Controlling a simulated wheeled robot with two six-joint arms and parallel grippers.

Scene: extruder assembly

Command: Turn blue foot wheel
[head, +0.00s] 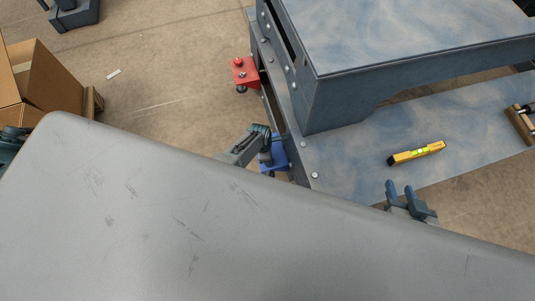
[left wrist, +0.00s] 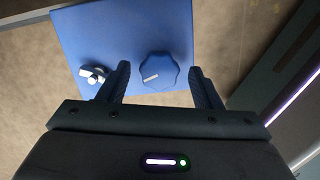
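The blue foot (head: 281,158) is fixed at the near lower corner of the machine frame. In the left wrist view it is a flat blue plate (left wrist: 105,35) with a faceted blue wheel (left wrist: 158,72) that has a white mark, and a silver wing-shaped fastener (left wrist: 93,75) to its left. My left gripper (head: 266,133) is at the blue foot in the head view. In the left wrist view its open fingers (left wrist: 160,72) stand on either side of the wheel, with a gap on both sides. My right gripper (head: 400,188) is open and empty near the base plate's front edge.
A red foot (head: 244,72) sits at the frame's far corner. A yellow spirit level (head: 416,153) lies on the blue-grey base plate (head: 355,160). A cardboard box (head: 50,75) stands at left. A large grey surface covers the foreground.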

